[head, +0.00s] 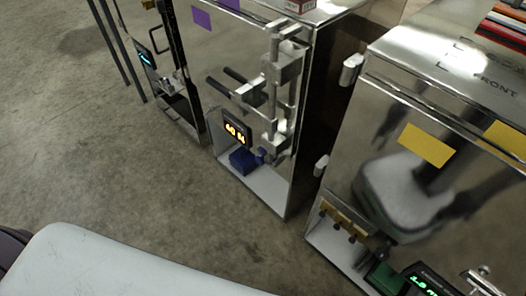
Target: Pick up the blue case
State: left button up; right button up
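A small dark blue case (242,161) sits low in the open bay of the middle aluminium trailer (228,60), just below an orange-lit display (237,132). A second small dark blue piece (261,156) is beside it at the right; I cannot tell whether it belongs to the case. Neither of my grippers is in view.
Another metal trailer (408,100) with yellow labels stands at the right, with a green-lit display (424,281) low down. A third trailer (160,55) stands at the left. Handles (237,90) and a latch bar stick out above the middle bay. Concrete floor (130,165) in front is clear.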

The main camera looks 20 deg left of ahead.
aim_at(242, 160)
jog(key=i+j+z, duration=0.15)
jog(key=j, duration=0.4)
jog(key=i+j+z, duration=0.1)
jog(key=j, duration=0.5)
jog(key=i+j+z, duration=0.15)
jog(key=j, duration=0.4)
jog(key=i+j+z, duration=0.1)
jog(key=j, duration=0.5)
